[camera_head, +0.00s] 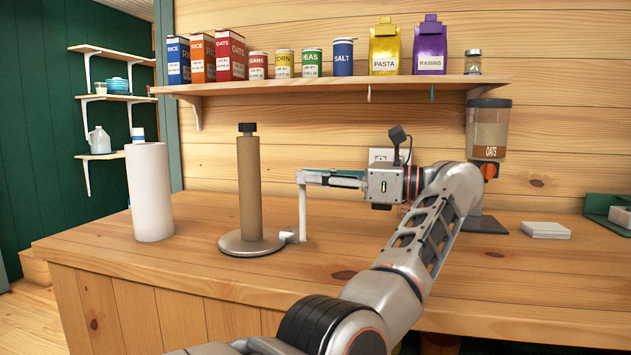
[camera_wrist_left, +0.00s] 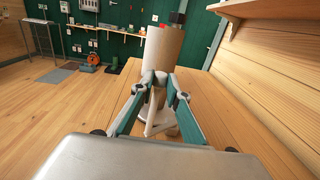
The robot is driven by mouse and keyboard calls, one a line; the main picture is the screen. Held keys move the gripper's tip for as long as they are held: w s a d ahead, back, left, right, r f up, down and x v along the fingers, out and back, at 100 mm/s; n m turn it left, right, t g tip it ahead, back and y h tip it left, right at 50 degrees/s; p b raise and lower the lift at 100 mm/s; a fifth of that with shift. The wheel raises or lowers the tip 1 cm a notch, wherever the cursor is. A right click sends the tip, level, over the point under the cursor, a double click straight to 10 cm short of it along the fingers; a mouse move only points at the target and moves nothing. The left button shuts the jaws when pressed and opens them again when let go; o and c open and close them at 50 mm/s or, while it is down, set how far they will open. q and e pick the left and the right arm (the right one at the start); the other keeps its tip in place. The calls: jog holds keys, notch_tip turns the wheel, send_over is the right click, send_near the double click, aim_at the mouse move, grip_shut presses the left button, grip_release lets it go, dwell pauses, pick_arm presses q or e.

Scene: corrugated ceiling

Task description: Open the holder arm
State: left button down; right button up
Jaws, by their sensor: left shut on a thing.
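A holder with a round grey base (camera_head: 250,243) stands on the wooden counter, with a bare brown cardboard tube (camera_head: 249,187) upright on its post under a black knob. The holder arm (camera_head: 302,213) is a pale upright bar at the right side of the base, apart from the tube. My left gripper (camera_head: 304,178) reaches in from the right and is shut on the upper end of the holder arm. In the left wrist view the fingertips (camera_wrist_left: 163,90) close around the pale arm, with the tube (camera_wrist_left: 160,48) just beyond. My right gripper is not in view.
A white paper roll (camera_head: 149,192) stands to the left on the counter. A shelf (camera_head: 330,86) with boxes and cans runs above. An oats dispenser (camera_head: 488,130) and white coasters (camera_head: 546,230) are to the right. The counter's front middle is clear.

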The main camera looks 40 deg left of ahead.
pick_arm(q)
jog(key=c, duration=2)
grip_release()
jog(key=shift+r, duration=0.1)
jog(key=shift+o, duration=0.2)
